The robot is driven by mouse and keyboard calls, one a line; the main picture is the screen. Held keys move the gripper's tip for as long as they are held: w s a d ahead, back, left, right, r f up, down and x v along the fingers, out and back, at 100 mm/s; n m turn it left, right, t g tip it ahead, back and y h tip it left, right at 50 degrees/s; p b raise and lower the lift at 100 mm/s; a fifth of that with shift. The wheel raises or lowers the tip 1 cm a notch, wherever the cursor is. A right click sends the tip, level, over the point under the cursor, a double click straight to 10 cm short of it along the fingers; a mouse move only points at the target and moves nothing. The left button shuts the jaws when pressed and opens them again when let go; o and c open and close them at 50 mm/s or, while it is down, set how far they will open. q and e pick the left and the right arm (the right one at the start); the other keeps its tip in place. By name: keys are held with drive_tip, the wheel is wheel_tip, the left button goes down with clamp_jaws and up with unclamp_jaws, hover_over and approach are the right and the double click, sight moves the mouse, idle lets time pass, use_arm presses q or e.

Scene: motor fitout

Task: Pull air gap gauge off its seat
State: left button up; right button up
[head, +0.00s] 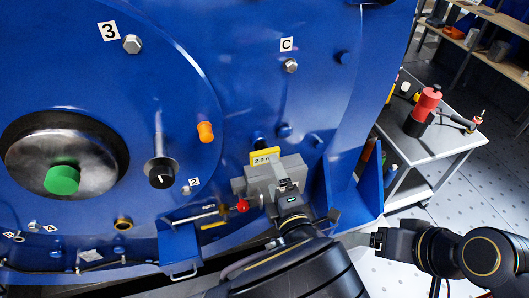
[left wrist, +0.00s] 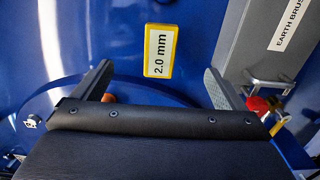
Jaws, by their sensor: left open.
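The air gap gauge is a yellow-edged block with a pale face marked 2.0 mm. In the left wrist view the gauge (left wrist: 161,51) stands upright against the blue motor face. It also shows in the head view (head: 266,157), above the grey earth brush box. My left gripper (left wrist: 158,84) is open, with its two fingers spread to either side of the gauge in the picture and the gauge beyond their tips.
The grey earth brush box (left wrist: 268,50) is just right of the gauge. A red knob (head: 242,206) sticks out below left of that box. An orange plug (head: 205,132) and a black knob (head: 161,172) project further left. A trolley (head: 440,140) stands at right.

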sight(266, 158)
use_arm(q)
drive_tip(key=b+x, duration=0.1)
drive_tip(key=x, duration=0.2)
drive_tip(key=b+x, duration=0.1)
drive_tip(key=shift+w+a+f+b, duration=0.15)
drive_tip(key=shift+f+b, duration=0.1)
drive_tip(key=shift+b, duration=0.05)
drive_tip(key=x, duration=0.2)
drive_tip(key=p+x, duration=0.1)
drive_tip(key=shift+w+r, duration=0.1)
drive_tip(key=shift+r, duration=0.15)
drive_tip(key=shift+w+a+f, duration=0.1)
drive_tip(key=shift+w+a, duration=0.1)
drive_tip(key=shift+w, duration=0.45)
drive_tip(key=shift+p, duration=0.45)
drive_tip(key=shift+p, duration=0.3)
drive_tip(key=shift+p, duration=0.4)
drive_tip(key=shift+c, duration=0.2)
